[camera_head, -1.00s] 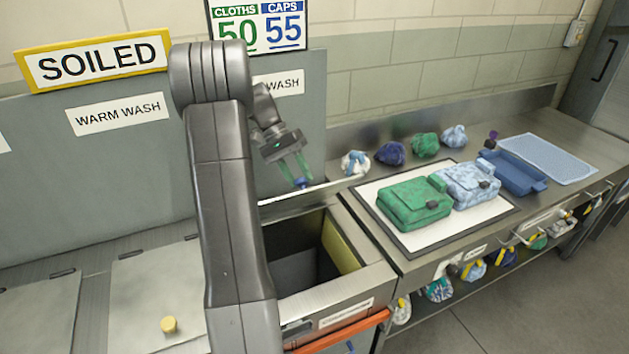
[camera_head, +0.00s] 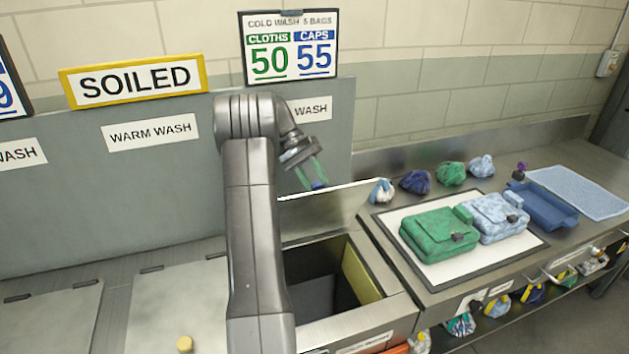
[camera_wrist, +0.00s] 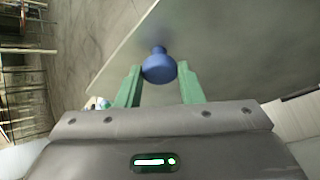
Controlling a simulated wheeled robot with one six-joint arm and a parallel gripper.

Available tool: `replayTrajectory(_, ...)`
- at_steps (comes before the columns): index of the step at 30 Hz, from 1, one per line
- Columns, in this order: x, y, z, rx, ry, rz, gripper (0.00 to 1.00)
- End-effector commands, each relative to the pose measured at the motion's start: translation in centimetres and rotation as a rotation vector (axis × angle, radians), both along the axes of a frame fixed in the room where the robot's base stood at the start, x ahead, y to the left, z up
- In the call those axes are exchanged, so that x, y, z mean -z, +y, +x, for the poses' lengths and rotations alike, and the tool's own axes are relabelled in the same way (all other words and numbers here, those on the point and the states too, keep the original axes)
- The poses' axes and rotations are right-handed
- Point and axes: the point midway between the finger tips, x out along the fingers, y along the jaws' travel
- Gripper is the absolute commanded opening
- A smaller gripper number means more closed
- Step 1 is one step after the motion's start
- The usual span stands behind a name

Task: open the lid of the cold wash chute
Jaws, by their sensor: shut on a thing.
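The cold wash chute (camera_head: 398,308) is the right-hand bin, behind and right of my arm; its mouth is uncovered and shows a dark inside with a yellowish side wall. Its lid (camera_head: 335,190) is swung up and seen nearly edge-on as a thin pale strip at the back of the mouth. In the wrist view the lid (camera_wrist: 235,45) is a broad grey plate with a blue knob (camera_wrist: 158,66). My gripper (camera_head: 316,184) has green fingers shut on the knob, one on each side. The knob shows only as a small blue spot in the head view.
Two shut lids stand to the left, one with a yellow knob (camera_head: 185,344). On the bench at right, a green bag (camera_head: 435,235) and a light blue bag (camera_head: 497,220) lie on a white mat (camera_head: 448,268). Bundled cloths and a blue tray (camera_head: 543,207) sit behind and beside them.

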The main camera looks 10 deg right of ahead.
Motion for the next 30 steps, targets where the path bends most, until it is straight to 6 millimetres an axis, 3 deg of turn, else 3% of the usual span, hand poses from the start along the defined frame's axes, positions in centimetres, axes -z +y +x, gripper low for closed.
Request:
replayTrajectory(3,0.0,0.0,0.0,-0.001,-0.002,0.0,0.0)
replayTrajectory(4,0.0,0.0,0.0,-0.001,-0.002,0.0,0.4)
replayTrajectory(6,0.0,0.0,0.0,-0.001,-0.002,0.0,0.53)
replayTrajectory(21,0.0,0.0,-0.2,0.0,-0.008,0.001,0.55)
replayTrajectory(30,1.0,-0.2,-2.5,0.0,-0.098,0.009,0.55)
